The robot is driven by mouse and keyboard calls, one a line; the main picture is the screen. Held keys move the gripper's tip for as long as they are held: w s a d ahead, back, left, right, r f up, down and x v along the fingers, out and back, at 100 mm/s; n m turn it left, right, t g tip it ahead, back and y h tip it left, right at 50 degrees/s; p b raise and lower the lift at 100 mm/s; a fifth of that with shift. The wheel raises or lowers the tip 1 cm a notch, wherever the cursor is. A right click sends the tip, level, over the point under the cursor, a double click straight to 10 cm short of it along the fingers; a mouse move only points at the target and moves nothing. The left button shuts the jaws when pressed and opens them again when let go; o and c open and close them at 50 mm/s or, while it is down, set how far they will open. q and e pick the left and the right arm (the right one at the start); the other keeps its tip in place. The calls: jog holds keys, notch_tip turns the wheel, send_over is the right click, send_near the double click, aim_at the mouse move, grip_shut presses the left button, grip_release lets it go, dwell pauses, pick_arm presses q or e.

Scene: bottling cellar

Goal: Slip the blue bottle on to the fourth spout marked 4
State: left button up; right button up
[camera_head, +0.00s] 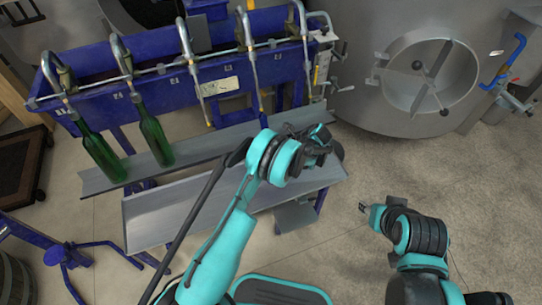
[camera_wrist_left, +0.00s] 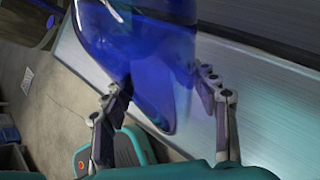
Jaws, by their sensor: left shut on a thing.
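The blue bottle (camera_wrist_left: 130,55) is seen close up in the left wrist view, transparent and with its rounded end toward the camera. My left gripper (camera_wrist_left: 165,85) has one finger on each side of it and is shut on it. In the head view my left gripper (camera_head: 322,145) is in front of the steel ledges at their right part; I cannot make out the bottle there. The fourth spout (camera_head: 250,55) from the left is a thin tube hanging down, with no bottle on it. Its mark is not readable. My right gripper (camera_head: 364,207) is over the floor, its jaw state unclear.
Green bottles hang at the first spout (camera_head: 98,150) and second spout (camera_head: 154,135). The third spout (camera_head: 195,75) and the fifth (camera_head: 305,50) are bare. A steel ledge (camera_head: 205,145) runs below the spouts. A large tank (camera_head: 385,65) stands to the right.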

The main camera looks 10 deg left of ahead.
pick_arm(q)
jog(key=shift+w+a+r+p, duration=0.75)
jog(key=shift+w+r+p, duration=0.4)
jog(key=shift+r, duration=1.75)
jog(key=shift+w+a+r+p, duration=0.8)
jog(key=shift+w+r+p, duration=0.3)
jog(key=shift+r, duration=1.8)
jog(key=shift+w+a+r+p, duration=0.75)
jog(key=shift+w+r+p, duration=0.4)
jog(key=shift+r, duration=1.75)
jog(key=shift+w+a+f+b, duration=0.25)
jog(key=shift+w+f+b, duration=0.15)
jog(key=shift+b, duration=0.15)
jog(key=w+a+f+b, duration=0.1)
jog(key=w+a+f+t+y+b, duration=0.1)
jog(key=b, duration=0.1)
jog(key=w+f+n+t+y+b, duration=0.1)
jog(key=w, duration=0.1)
jog(key=shift+a, duration=0.4)
jog(key=shift+r, duration=0.1)
jog(key=shift+s+d+f+b, duration=0.1)
jog(key=shift+f+b, duration=0.55)
jog(key=shift+f, duration=0.3)
jog(key=o, duration=1.6)
